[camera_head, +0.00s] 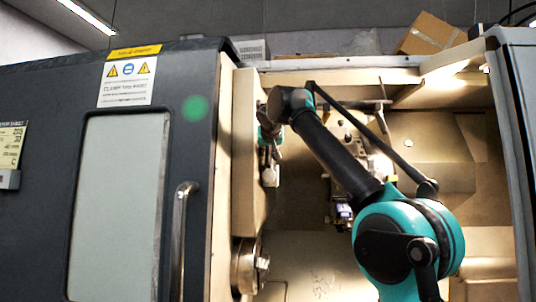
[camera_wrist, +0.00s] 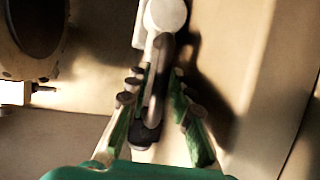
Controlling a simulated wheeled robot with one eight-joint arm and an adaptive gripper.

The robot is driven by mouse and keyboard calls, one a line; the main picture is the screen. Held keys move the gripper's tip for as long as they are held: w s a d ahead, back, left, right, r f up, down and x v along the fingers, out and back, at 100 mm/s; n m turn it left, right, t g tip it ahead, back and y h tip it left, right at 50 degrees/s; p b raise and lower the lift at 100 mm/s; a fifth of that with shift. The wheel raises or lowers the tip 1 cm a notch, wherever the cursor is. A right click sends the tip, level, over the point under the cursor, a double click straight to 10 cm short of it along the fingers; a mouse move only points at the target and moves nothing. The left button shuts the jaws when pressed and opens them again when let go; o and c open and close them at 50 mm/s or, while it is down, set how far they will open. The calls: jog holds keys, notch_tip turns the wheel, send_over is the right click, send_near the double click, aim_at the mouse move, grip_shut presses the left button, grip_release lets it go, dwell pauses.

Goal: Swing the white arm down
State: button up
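The white arm has a round white pivot end (camera_wrist: 165,14) at the top of the wrist view. A grey bar (camera_wrist: 158,80) runs down from it to a dark rounded end. In the head view a small pale part of it (camera_head: 269,176) shows by the inner wall, mostly hidden by my gripper. My gripper also shows small in the head view (camera_head: 268,138).
A dark machine door (camera_head: 196,160) with a vertical handle (camera_head: 179,235) stands at the left. A round chuck (camera_head: 248,266) sits below my gripper; a dark round part (camera_wrist: 36,25) shows at the wrist view's upper left. A cardboard box (camera_head: 428,35) lies on top.

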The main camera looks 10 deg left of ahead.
grip_shut()
dwell(0.3)
